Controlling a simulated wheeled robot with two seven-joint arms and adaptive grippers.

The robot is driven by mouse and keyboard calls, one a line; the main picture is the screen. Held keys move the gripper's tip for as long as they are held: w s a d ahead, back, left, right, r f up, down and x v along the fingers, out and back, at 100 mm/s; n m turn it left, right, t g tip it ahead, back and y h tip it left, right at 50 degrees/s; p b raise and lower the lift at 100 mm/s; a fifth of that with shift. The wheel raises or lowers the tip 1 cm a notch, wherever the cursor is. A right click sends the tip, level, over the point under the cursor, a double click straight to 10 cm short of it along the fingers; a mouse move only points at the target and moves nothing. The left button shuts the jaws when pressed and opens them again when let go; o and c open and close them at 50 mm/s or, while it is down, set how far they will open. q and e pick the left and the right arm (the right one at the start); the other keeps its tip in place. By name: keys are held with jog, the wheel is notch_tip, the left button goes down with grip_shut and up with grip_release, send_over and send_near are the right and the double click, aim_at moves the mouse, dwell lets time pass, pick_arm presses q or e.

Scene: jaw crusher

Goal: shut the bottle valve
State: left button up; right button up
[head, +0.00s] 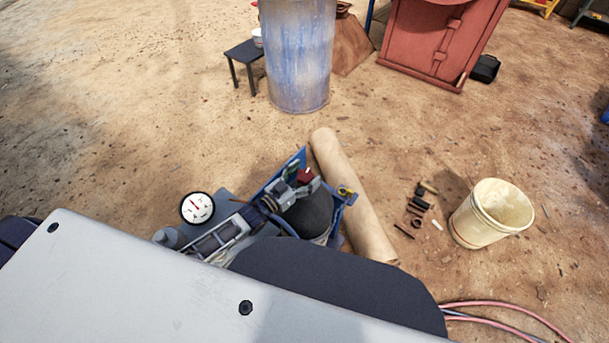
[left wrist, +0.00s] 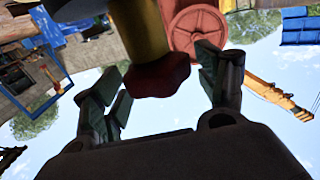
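The bottle valve's red handwheel (left wrist: 158,75) sits between the fingers of my left gripper (left wrist: 160,82) in the left wrist view, below a yellow valve body (left wrist: 138,30). The green-padded fingers stand apart on both sides of the handwheel, with sky showing between them and it. In the head view, my left gripper (head: 296,180) is beside the small red handwheel (head: 306,174), above a dark rounded bottle top (head: 308,211) in a blue frame (head: 337,214). Most of the bottle is hidden. My right gripper is not in view.
A tan roll (head: 350,195) lies right of the blue frame. A blue drum (head: 298,60) and a dark stool (head: 243,58) stand behind. A round gauge (head: 197,207) shows left. Pink hoses (head: 505,306) run lower right.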

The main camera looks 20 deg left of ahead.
pick_arm(q)
jog(key=c, duration=0.9)
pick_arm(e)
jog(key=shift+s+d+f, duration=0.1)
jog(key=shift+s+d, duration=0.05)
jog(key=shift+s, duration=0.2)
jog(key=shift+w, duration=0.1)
